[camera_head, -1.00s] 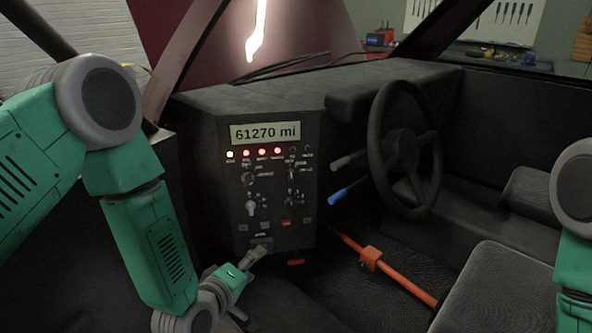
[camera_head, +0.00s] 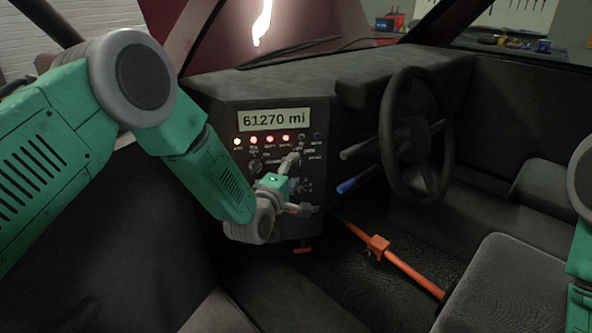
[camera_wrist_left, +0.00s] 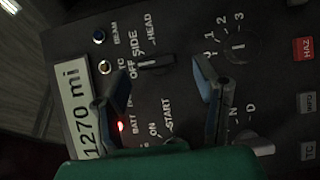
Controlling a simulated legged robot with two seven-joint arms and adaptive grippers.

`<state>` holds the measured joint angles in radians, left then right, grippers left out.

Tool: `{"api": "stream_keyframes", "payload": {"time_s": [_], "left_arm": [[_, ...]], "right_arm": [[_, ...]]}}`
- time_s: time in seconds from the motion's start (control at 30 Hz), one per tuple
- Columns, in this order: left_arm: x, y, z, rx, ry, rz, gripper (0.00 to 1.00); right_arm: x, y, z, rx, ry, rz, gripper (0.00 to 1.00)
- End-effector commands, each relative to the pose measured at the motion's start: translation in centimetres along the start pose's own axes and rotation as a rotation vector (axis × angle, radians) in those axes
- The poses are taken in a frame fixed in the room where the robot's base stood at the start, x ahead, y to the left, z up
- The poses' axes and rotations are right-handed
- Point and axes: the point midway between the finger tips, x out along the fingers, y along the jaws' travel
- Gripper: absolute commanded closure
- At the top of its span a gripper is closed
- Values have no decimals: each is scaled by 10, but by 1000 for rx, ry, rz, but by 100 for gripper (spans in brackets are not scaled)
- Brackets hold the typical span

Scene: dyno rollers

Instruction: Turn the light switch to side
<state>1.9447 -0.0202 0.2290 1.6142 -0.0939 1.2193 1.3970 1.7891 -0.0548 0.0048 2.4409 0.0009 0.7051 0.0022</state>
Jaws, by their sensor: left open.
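The light switch (camera_wrist_left: 156,63) is a small dark knob beside the labels OFF, SIDE and HEAD in the left wrist view. Which label it points to is hard to tell. In the head view it is small and partly hidden by my left gripper (camera_head: 306,183). That gripper is open in front of the dark control panel (camera_head: 232,190). In the left wrist view the fingers of my left gripper (camera_wrist_left: 153,72) stand apart, with the switch between their tips. I cannot tell whether they touch it. My right gripper is out of view.
Above the knobs are a mileage display (camera_head: 275,119) and a row of lit lamps. Another knob (camera_wrist_left: 240,45) sits close beside one finger in the wrist view. The steering wheel (camera_head: 388,140) and a blue-tipped lever (camera_head: 347,186) are to the right, above an orange bar (camera_head: 410,270).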

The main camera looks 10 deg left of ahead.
Motion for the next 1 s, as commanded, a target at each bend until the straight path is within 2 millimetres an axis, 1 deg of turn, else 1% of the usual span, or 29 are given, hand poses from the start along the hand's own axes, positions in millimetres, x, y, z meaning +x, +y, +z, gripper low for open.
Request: {"api": "stream_keyframes", "payload": {"time_s": [0.03,0.1,0.2,0.5,0.57,0.6,0.63,0.67,1.0], "left_arm": [[6,-1,0,1,0,1,45],[13,-1,0,1,0,0,45],[18,0,1,1,0,0,45],[20,0,0,0,0,-1,45],[20,0,0,0,0,-1,66],[19,0,0,0,0,-1,80],[19,0,0,0,0,-1,91],[19,-1,0,0,0,-2,94],[19,0,-1,28,3,-22,94]], "right_arm": [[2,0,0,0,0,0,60],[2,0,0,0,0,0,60],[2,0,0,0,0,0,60],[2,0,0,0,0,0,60],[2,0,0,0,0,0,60],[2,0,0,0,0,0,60],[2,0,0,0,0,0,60],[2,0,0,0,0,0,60],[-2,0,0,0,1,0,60]]}}
